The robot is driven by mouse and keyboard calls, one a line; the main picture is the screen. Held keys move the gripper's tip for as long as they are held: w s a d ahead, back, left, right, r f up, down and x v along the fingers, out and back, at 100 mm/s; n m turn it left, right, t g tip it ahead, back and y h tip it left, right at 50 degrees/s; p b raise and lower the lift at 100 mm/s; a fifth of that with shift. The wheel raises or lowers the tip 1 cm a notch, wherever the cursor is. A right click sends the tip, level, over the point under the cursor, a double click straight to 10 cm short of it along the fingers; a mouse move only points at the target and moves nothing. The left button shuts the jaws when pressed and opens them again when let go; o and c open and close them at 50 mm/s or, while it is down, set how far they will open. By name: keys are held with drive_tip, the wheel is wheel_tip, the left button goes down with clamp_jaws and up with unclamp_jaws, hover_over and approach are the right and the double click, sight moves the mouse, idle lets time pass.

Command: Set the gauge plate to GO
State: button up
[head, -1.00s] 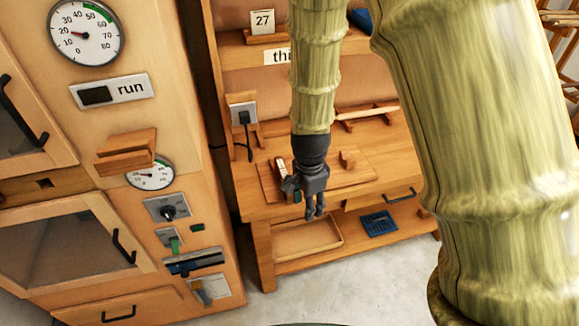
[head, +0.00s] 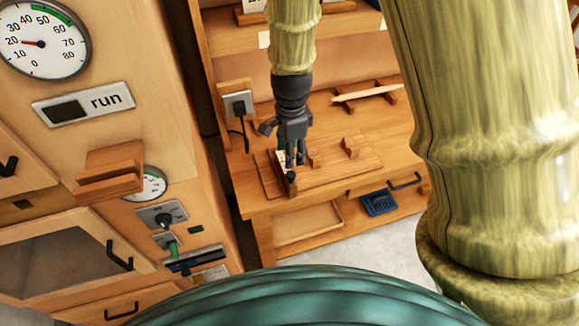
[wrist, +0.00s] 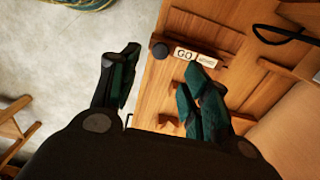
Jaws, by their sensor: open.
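The gauge plate (wrist: 185,54) shows in the wrist view as a pale label reading GO. A second pale label (wrist: 206,61) is beside it, its writing too small to read surely. A round dark knob (wrist: 160,51) is at the GO end. In the head view this knob (head: 291,177) is at the front of the wooden board, and the plate is mostly hidden behind my gripper (head: 294,163). My gripper (wrist: 162,82) is open and empty, its fingers spread, with one finger over the board and the other over the floor side. I cannot tell any contact.
The wooden board (head: 335,172) lies on the bench with small wooden blocks (head: 350,147). A socket with a cord (head: 238,104) is at the left. A cabinet with gauges (head: 40,43) and switches stands further left. A blue tray (head: 379,202) is on the lower shelf.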

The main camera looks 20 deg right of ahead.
sight(291, 174)
drive_tip(key=f, duration=0.3)
drive_tip(key=shift+w+d+p, duration=0.1)
drive_tip(key=shift+w+p, duration=0.1)
drive_tip(key=shift+p, duration=0.15)
drive_tip(key=shift+s+f+p, duration=0.2)
drive_tip(key=shift+f+p, duration=0.15)
drive_tip(key=shift+f, duration=0.75)
drive_tip(key=shift+w+f+p, duration=0.1)
drive_tip(key=shift+f+p, duration=0.45)
drive_tip(key=shift+f, duration=1.55)
clamp_jaws()
